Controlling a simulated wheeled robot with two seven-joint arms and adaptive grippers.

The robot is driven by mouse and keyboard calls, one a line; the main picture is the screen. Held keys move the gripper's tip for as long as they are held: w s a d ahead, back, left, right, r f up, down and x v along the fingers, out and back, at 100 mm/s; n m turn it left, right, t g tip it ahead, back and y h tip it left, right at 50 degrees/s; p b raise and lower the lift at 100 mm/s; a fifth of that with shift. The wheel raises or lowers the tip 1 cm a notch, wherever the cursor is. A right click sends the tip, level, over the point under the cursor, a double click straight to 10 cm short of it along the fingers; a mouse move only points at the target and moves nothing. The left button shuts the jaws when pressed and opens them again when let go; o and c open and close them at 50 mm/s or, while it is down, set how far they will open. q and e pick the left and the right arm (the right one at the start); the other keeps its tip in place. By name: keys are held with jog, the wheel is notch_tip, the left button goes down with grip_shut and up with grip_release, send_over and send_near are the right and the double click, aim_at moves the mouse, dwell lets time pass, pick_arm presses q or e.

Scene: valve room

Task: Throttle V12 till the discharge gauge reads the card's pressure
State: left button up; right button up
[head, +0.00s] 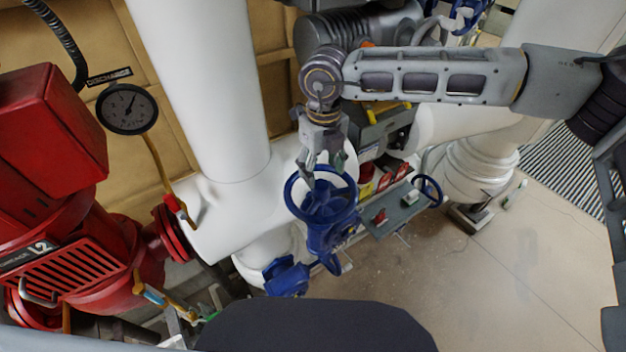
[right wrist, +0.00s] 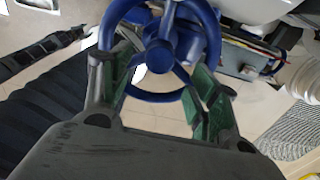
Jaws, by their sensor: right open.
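A blue handwheel valve (head: 322,208) stands upright on the white pipework in the middle of the head view; I see no readable V12 tag on it. My right gripper (head: 326,164) is just above the wheel's far side, fingers pointing down. In the right wrist view the open fingers (right wrist: 160,85) straddle the wheel (right wrist: 160,97), with green pads either side; I cannot tell whether they touch it. The round discharge gauge (head: 127,110) hangs at the left under a "DISCHARGE" label. Its dark needle points up and right; the numbers are too small to read. I cannot make out the pressure card. My left gripper is out of view.
A red pump (head: 85,262) fills the left side. A thick white vertical pipe (head: 205,90) stands between gauge and wheel. A grey shelf (head: 398,210) with red items and a smaller blue handwheel (head: 428,191) are right of the valve. Open floor (head: 520,260) lies at lower right.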

dwell(0.3)
jog(key=shift+f+n+b, duration=0.1)
jog(key=shift+n+b, duration=0.65)
jog(key=shift+n, duration=0.55)
jog(key=shift+n+b, duration=1.1)
jog(key=shift+n, duration=1.4)
jog(key=shift+n, duration=0.4)
jog(key=shift+n+b, duration=0.85)
jog(key=shift+n, duration=0.75)
jog(key=shift+n+b, duration=0.8)
jog(key=shift+n, duration=1.4)
